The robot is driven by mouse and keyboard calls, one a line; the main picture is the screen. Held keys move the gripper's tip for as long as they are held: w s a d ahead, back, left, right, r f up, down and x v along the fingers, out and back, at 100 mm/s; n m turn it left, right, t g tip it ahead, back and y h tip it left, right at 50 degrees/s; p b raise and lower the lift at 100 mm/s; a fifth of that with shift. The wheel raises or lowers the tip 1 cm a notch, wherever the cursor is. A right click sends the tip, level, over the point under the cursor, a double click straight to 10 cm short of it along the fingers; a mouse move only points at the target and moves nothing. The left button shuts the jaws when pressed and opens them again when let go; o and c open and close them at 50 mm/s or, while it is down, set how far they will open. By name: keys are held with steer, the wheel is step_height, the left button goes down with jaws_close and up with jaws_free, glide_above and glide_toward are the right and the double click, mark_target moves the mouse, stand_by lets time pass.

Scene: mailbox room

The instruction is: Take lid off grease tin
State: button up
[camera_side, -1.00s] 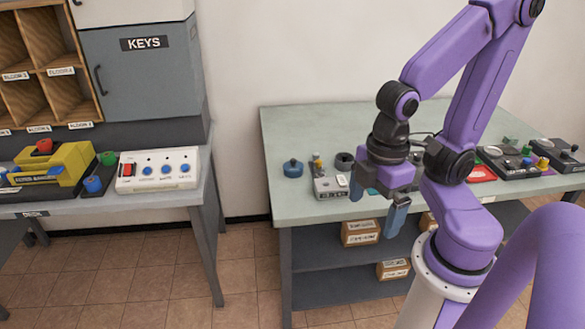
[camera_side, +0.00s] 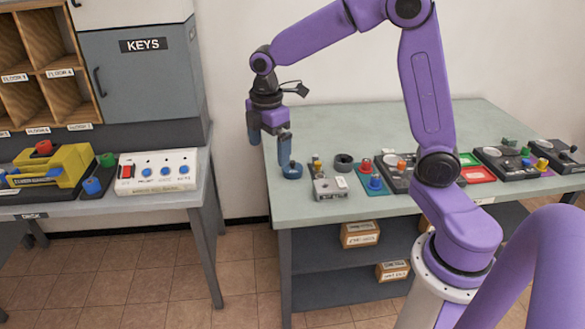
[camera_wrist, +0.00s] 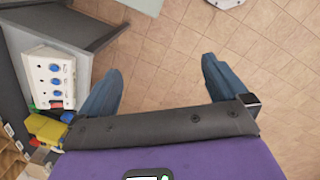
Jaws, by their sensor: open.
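A small round blue tin with a knobbed lid (camera_side: 292,171) sits on the left end of the green-topped bench; it looks like the grease tin, and its lid is on. My gripper (camera_side: 269,146) hangs fingers-down at the bench's left edge, up and to the left of the tin. Its right fingertip overlaps the tin's upper left in the side view; I cannot tell the depth between them. In the wrist view my gripper (camera_wrist: 160,70) has its fingers wide apart with only floor tiles between them. The tin does not show there.
On the bench (camera_side: 345,215), right of the tin, stand a grey box (camera_side: 330,188), a black ring (camera_side: 344,162) and several button panels. A desk at left holds a white switch panel (camera_side: 158,171) and a yellow device (camera_side: 55,165). A floor gap separates desk and bench.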

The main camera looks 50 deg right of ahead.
steer(key=w+d+f+n, duration=0.1)
steer(key=w+d+f, duration=0.1)
steer(key=w+d, duration=0.7)
steer(key=n, duration=0.1)
glide_above(292, 162)
steer(key=shift+g+h, duration=0.3)
steer(key=shift+h, duration=0.1)
step_height(292, 162, down, 14)
steer(key=shift+f, duration=0.25)
steer(key=shift+d+f, duration=0.1)
steer(key=shift+f, duration=2.85)
steer(key=c, duration=1)
